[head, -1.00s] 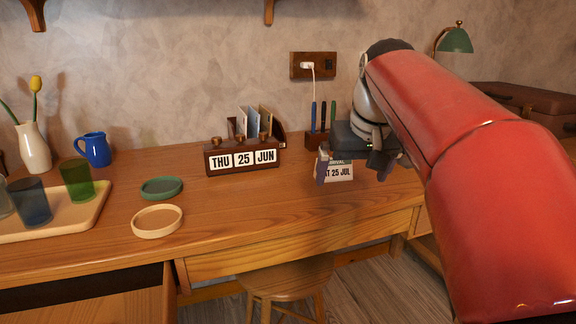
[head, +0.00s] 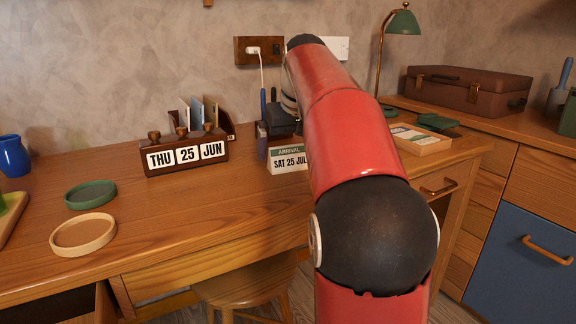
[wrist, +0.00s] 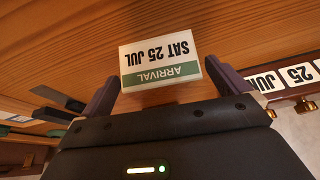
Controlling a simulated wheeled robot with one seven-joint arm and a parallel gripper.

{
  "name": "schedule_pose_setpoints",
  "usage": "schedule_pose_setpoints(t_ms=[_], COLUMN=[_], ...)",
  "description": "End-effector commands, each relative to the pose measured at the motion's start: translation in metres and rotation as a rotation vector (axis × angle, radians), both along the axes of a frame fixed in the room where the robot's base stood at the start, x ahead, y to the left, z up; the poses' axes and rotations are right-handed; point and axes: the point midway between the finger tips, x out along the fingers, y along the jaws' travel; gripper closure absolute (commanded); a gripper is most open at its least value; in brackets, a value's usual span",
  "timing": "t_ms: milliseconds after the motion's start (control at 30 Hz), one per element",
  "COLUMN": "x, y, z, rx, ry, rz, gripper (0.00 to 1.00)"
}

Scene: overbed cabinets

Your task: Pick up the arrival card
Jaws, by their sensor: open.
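The arrival card (head: 288,159) is a small white block with a green top band reading ARRIVAL and SAT 25 JUL. It stands on the wooden desk, right of the calendar, and my arm partly covers its right side in the head view. In the wrist view the card (wrist: 162,62) appears upside down, just beyond and between the fingertips. My gripper (wrist: 163,88) is open, with one dark finger toward each side of the card. In the head view my gripper (head: 279,134) is behind the card and mostly hidden by my arm.
A perpetual calendar (head: 186,154) reading THU 25 JUN stands left of the card. A green dish (head: 91,194) and a tan dish (head: 83,234) lie front left. A wooden tray (head: 424,139) and a brown suitcase (head: 468,90) are to the right.

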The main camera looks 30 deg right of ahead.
Motion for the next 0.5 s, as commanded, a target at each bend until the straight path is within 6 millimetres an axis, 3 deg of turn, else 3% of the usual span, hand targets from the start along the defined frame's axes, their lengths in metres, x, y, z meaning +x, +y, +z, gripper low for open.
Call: schedule_pose_setpoints(t_ms=[267,500], x=[0.0030,0.0028], y=[-0.0001,-0.0001], z=[-0.0067,-0.0066], rx=[-0.001,-0.001], ry=[-0.002,-0.002], rz=[0.000,0.000], gripper=[0.00,0.30])
